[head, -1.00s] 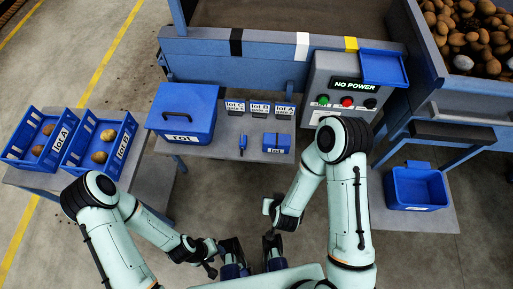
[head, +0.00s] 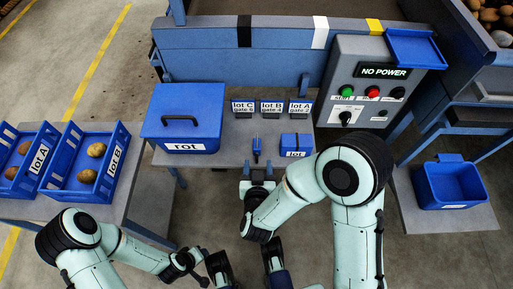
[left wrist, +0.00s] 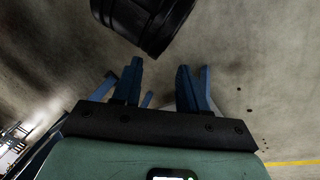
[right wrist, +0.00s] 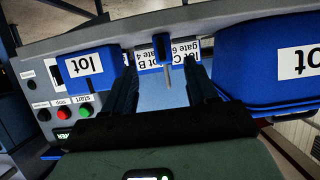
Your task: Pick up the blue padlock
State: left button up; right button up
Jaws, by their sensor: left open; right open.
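A small, narrow blue object with a thin grey part, which looks like the blue padlock (head: 257,145), lies on the grey table between the rot box and a small lot box. In the right wrist view the padlock (right wrist: 160,46) shows ahead, between the fingertips and apart from them. My right gripper (head: 257,171) is open and empty at the table's front edge, just in front of the padlock; its fingers (right wrist: 161,68) point at it. My left gripper (left wrist: 159,75) is open and empty over the floor.
The large rot box (head: 184,118) stands left of the padlock, the small lot box (head: 296,140) close on its right. Lot signs (head: 271,107) stand behind. A control panel (head: 362,85) reads NO POWER. Blue crates (head: 120,140) are at left, a blue bin (head: 450,184) at right.

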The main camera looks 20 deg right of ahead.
aim_at(257, 154)
jog(key=x, duration=0.3)
jog(key=shift+w+b, duration=0.3)
jog(key=b+x, duration=0.1)
jog(key=x, duration=0.3)
jog(key=shift+w, duration=0.45)
pick_arm(q)
jog(key=shift+t, duration=0.5)
jog(key=w, duration=0.1)
jog(key=w+a+f, duration=0.1)
jog(key=w+f, duration=0.1)
jog(key=shift+w+a, duration=0.1)
jog(key=shift+a, duration=0.2)
pick_arm(e)
jog(key=c, duration=1)
